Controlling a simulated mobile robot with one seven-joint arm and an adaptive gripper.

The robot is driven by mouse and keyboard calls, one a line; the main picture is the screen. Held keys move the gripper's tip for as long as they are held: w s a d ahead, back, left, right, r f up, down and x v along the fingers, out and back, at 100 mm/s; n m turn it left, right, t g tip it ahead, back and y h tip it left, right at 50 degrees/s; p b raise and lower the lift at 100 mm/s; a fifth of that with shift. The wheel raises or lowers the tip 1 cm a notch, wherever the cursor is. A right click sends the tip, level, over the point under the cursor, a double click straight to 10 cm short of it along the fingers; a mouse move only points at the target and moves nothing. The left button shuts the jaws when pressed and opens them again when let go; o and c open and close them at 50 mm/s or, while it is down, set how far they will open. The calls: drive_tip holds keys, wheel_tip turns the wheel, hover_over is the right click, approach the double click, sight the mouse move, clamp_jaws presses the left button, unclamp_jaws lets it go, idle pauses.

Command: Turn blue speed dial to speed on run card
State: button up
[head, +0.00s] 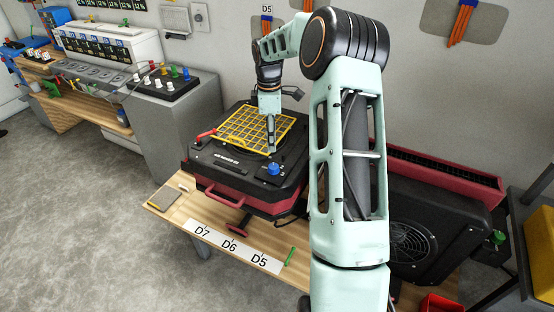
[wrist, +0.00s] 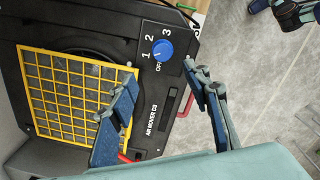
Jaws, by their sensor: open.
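The blue speed dial (head: 274,168) is on the black top of the air mover (head: 212,172), near its front right corner. In the wrist view the dial (wrist: 163,50) has OFF, 1, 2 and 3 printed around it; I cannot tell its setting for sure. My gripper (head: 271,146) points down above the machine, just behind the dial. In the wrist view my gripper (wrist: 160,77) has its fingers spread and empty, with the dial beyond the gap between the tips, apart from both. I cannot identify the run card; a small card (head: 165,198) lies at the table's left, unreadable.
A yellow grille (head: 255,130) covers the air mover's opening, with a red lever (head: 203,135) beside it. The wooden table's front edge has a strip labelled D7, D6, D5 (head: 228,246). A black fan unit (head: 410,235) stands to the right, partly behind my arm.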

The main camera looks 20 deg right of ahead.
sight(273, 166)
drive_tip(key=f, duration=0.5)
drive_tip(key=f+p, duration=0.1)
drive_tip(key=f, duration=0.5)
drive_tip(key=shift+s+d+f, duration=0.15)
drive_tip(key=shift+s, duration=0.05)
drive_tip(key=c, duration=1.2)
drive_tip(key=shift+o, duration=0.2)
